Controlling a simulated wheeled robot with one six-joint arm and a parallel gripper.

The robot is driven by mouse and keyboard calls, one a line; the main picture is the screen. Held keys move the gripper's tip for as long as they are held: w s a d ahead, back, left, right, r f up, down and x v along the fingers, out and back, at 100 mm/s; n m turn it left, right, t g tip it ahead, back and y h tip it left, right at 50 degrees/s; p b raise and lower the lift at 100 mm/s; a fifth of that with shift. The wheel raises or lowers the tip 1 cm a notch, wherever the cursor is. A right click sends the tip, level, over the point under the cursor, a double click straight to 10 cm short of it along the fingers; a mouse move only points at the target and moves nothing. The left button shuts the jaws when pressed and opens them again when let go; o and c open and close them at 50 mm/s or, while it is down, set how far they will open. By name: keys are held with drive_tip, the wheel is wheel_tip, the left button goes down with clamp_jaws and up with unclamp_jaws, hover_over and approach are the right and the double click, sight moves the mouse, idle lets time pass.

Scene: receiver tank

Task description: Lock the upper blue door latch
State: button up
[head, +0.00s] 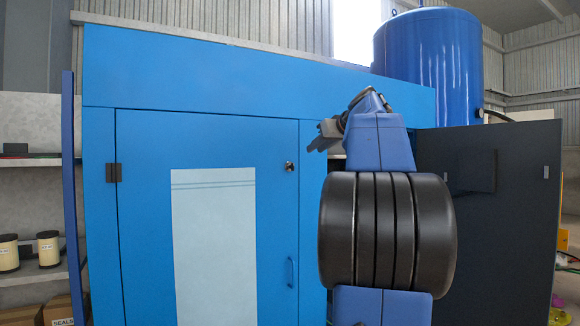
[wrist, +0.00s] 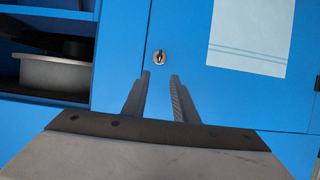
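The upper blue door latch (head: 289,166) is a small round metal lock near the upper right edge of the closed blue door (head: 146,240). It also shows in the wrist view (wrist: 160,57) as a silver disc with a dark centre, just past the fingertips. My gripper (head: 322,136) is up and to the right of the latch in the head view. In the wrist view my gripper (wrist: 160,76) has its two fingers apart with nothing between them, and the latch appears clear of both. The wrist view looks turned over compared with the head view.
A blue handle (head: 291,272) sits lower on the door, and a dark hinge (head: 114,173) is at its left edge. A dark panel (head: 500,220) stands open at right. An open bay with a grey round part (wrist: 55,75) shows beside the door. A blue tank (head: 428,60) stands behind.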

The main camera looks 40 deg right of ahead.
drive_tip(key=x, duration=1.7)
drive_tip(key=shift+w, duration=0.2)
drive_tip(key=shift+d, duration=0.15)
drive_tip(key=shift+c, duration=0.6)
clamp_jaws()
